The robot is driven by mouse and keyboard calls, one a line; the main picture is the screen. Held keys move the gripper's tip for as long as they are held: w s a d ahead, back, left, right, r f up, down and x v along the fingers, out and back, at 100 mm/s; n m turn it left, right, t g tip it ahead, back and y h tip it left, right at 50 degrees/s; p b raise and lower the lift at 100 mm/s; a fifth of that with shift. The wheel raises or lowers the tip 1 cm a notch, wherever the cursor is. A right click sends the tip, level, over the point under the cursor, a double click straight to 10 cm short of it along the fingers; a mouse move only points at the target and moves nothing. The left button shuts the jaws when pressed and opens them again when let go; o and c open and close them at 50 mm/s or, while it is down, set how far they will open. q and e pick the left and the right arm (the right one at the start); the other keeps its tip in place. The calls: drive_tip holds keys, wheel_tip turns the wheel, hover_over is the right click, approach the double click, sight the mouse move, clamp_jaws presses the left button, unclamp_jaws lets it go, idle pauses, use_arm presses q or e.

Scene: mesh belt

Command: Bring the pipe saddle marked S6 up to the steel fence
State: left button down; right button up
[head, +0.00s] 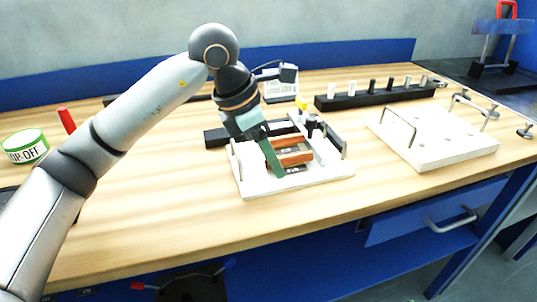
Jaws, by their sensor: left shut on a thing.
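My left gripper (262,134) reaches down over a white fixture board (250,188) at the middle of the bench. It is shut on a green piece (271,156), which slants down toward the board. I cannot read an S6 mark, so I cannot confirm that this piece is the pipe saddle. Two orange-brown bars (296,158) lie just right of it. An upright grey plate (333,136), perhaps the steel fence, stands at the board's right side. Whether the green piece touches the board is unclear. My right gripper is out of view.
A black rack (330,103) with several pegs stands behind. A white board with wire handles (440,150) lies to the right. A green-and-white tub (25,147) and a red-handled tool (66,121) are at the left. The bench front is clear.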

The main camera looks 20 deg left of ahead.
use_arm(q)
drive_tip(key=shift+w+d, duration=0.2)
drive_tip(key=shift+w, duration=0.05)
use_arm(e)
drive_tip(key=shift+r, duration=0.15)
use_arm(q)
drive_tip(key=shift+c, duration=0.6)
unclamp_jaws()
drive_tip(key=shift+r, duration=0.2)
drive_tip(key=p+v, duration=0.1)
drive_tip(key=v, duration=0.4)
drive_tip(key=p+v, duration=0.1)
drive_tip(key=v, duration=0.6)
drive_tip(key=shift+s+a, duration=0.15)
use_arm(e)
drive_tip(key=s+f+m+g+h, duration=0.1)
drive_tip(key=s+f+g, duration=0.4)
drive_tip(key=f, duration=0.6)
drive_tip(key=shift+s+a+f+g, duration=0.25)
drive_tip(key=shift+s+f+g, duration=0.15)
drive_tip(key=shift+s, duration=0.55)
